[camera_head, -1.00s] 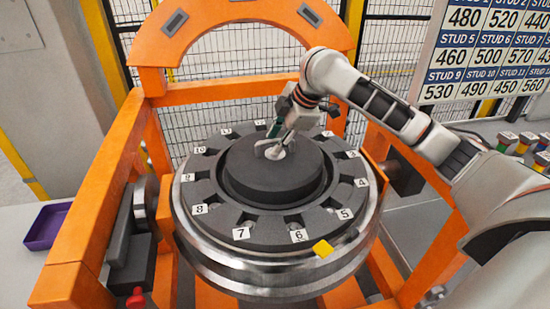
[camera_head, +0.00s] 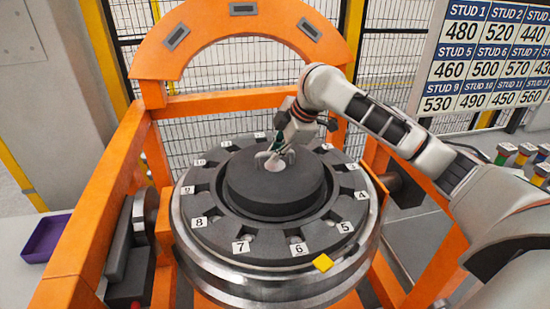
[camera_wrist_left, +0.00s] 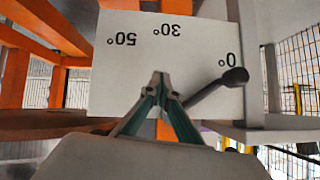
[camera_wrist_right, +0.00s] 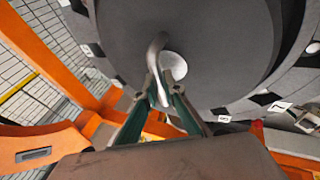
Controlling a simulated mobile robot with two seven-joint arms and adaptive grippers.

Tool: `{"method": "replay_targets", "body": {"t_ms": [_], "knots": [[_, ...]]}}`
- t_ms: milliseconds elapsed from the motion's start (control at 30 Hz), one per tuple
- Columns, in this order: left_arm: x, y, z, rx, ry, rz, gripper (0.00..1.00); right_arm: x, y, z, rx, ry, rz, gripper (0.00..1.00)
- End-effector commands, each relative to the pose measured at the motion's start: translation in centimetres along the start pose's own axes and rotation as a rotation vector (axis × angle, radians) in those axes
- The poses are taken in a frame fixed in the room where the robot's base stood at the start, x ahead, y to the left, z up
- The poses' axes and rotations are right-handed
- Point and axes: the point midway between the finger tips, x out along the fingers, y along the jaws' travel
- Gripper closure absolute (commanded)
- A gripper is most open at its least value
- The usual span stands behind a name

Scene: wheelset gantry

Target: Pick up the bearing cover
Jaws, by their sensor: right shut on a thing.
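The bearing cover (camera_head: 258,196) is a dark grey round disc with a pale curved handle on top. It sits at the middle of the numbered ring (camera_head: 180,190) of the wheelset hub. My right gripper (camera_head: 274,160) reaches down from above and is shut on the handle. In the right wrist view the cover (camera_wrist_right: 215,65) fills the upper part, with the right fingertips (camera_wrist_right: 152,78) at the handle. Whether the cover's underside touches the hub is hidden. My left gripper (camera_wrist_left: 158,78) shows only in the left wrist view. Its fingertips are together, with nothing seen between them.
An orange gantry frame (camera_head: 95,210) surrounds the hub. A lever with a dark knob (camera_wrist_left: 235,77) stands by an angle plate (camera_wrist_left: 120,75) near my left gripper. A purple tray (camera_head: 45,238) lies far left.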

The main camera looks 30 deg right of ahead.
Motion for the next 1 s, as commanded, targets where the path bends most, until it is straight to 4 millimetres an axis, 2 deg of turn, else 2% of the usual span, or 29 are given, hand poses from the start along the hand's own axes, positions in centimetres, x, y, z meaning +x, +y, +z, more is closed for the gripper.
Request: {"method": "replay_targets", "body": {"t_ms": [267,1000], "knots": [[-0.1,0.0,0.3,0.003,-0.004,0.002,1.0,-2.9,1.5,-0.9,-0.001,0.001,0.008,1.0],[-0.1,0.5,0.1,-0.013,-0.002,0.003,1.0,-14.2,6.7,-4.5,-0.001,0.003,0.006,1.0]]}}
